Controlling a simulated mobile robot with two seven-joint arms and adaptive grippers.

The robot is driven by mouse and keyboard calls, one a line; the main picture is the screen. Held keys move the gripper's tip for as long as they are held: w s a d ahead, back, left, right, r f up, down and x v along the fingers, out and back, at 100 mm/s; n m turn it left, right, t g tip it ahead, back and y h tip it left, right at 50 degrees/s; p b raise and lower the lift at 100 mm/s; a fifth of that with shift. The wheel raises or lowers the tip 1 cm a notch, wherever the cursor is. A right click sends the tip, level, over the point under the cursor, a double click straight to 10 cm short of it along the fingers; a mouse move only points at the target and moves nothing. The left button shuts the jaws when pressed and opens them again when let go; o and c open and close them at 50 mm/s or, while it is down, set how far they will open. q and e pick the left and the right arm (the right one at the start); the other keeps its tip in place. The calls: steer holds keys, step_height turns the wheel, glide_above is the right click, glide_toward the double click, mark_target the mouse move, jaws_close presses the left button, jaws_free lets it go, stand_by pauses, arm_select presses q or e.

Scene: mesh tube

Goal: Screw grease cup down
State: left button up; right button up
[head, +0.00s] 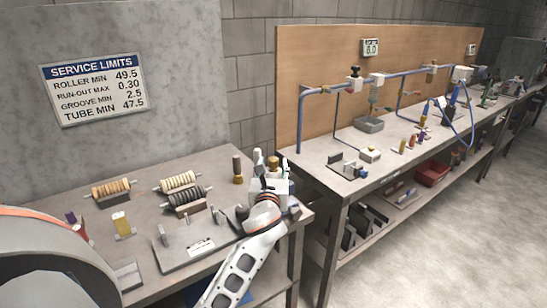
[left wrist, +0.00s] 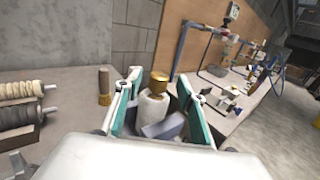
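The grease cup has a brass cap (left wrist: 158,83) on top of a pale, upright cylindrical body (left wrist: 152,108). In the head view, the brass cap (head: 273,162) shows at the right end of the near bench, partly hidden by my left gripper (head: 268,176). In the left wrist view, my left gripper (left wrist: 162,100) is open. Its two green-padded fingers stand on either side of the cup, with visible gaps between the pads and the cap. The lower part of the cup is hidden behind the gripper's housing. My right gripper is not in view.
Ribbed rollers (head: 178,181) sit on the near bench (head: 217,160), with a metal plate (head: 190,243) in front. A second bench (head: 318,172) with blue piping stands to the right. A wall sign (head: 95,88) hangs behind.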

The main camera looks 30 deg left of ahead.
mark_target(272, 161)
arm_select(q)
steer(key=shift+x, duration=2.05)
jaws_close()
steer(key=shift+m+h, duration=0.3)
steer(key=shift+h, duration=0.2)
